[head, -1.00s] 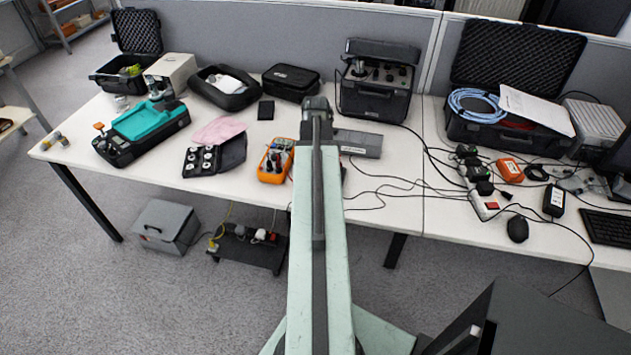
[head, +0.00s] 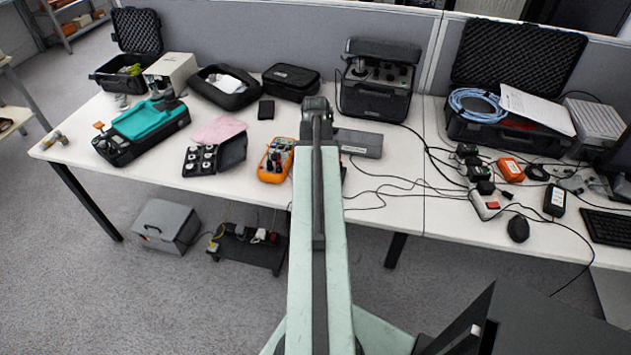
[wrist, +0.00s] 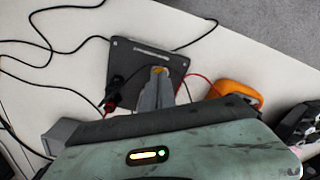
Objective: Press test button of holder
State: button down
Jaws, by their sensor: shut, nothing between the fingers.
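A flat dark grey box (head: 358,143) lies on the white table just right of my arm's end; I take it to be the holder. In the wrist view a dark grey unit (wrist: 126,62) with a light strip along its far edge lies under my gripper (wrist: 158,72). My gripper is shut and empty, with its tips over this unit. A small orange-yellow spot shows at the tips; I cannot tell whether it is the test button or whether the tips touch it. In the head view my arm hides the gripper.
An orange meter (head: 275,160) lies left of my arm; it also shows in the wrist view (wrist: 236,93). A black red lead runs beside the unit. Black cables (head: 385,192) cross the table on the right. A black instrument case (head: 375,97) stands behind.

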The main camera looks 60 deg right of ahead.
jog(key=shift+f+b, duration=0.7)
jog(key=shift+f, duration=0.05)
dwell(0.3)
notch_tip(320, 180, up, 7)
jog(key=p, duration=0.7)
dwell(0.3)
